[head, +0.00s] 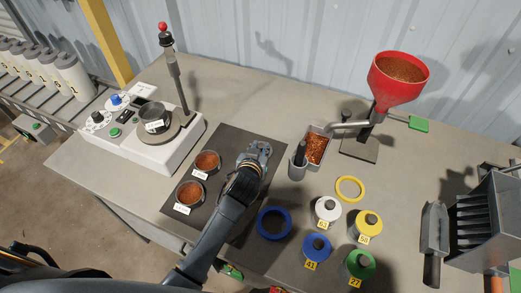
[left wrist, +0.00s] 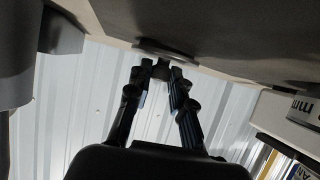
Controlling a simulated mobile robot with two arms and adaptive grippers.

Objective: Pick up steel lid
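The steel lid (left wrist: 178,55) is a thin grey disc seen edge-on in the left wrist view, with a small dark knob (left wrist: 160,72) on it. My left gripper (left wrist: 161,76) has its two fingertips on either side of the knob. I cannot tell whether they press on it or leave a small gap. In the head view my left gripper (head: 259,152) is over the back right part of the dark mat, and it and the arm hide much of the lid. My right gripper is not in view.
Two dishes of copper granules (head: 207,162) (head: 190,193) stand left of my arm on the mat (head: 228,137). A granule container (head: 318,147), blue ring (head: 274,223), yellow ring (head: 350,188) and several numbered knobbed pieces (head: 327,208) lie to the right. The scale-like device (head: 150,150) stands left.

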